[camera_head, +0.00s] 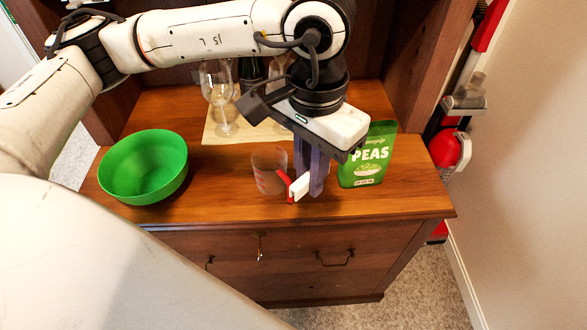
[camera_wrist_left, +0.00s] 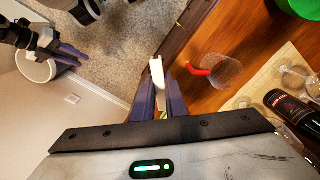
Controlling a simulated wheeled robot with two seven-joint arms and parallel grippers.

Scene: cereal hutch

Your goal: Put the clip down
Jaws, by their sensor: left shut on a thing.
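The white clip (camera_head: 300,187) is held between the fingers of my left gripper (camera_head: 312,188), which is shut on it just above the front part of the hutch top. It also shows in the left wrist view as a long white piece (camera_wrist_left: 157,84) between the purple fingers. I cannot tell whether the clip touches the wood. A clear cup (camera_head: 267,170) with a red handle stands just left of the clip. My right gripper (camera_wrist_left: 72,55) shows only in the left wrist view, off to the upper left, and its jaws are unclear.
A green bowl (camera_head: 143,166) sits on the left of the hutch top (camera_head: 215,195). A green peas packet (camera_head: 368,158) stands to the right. Wine glasses (camera_head: 219,90) and a dark bottle (camera_wrist_left: 292,108) stand on a pale board behind. Bare wood lies between bowl and cup.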

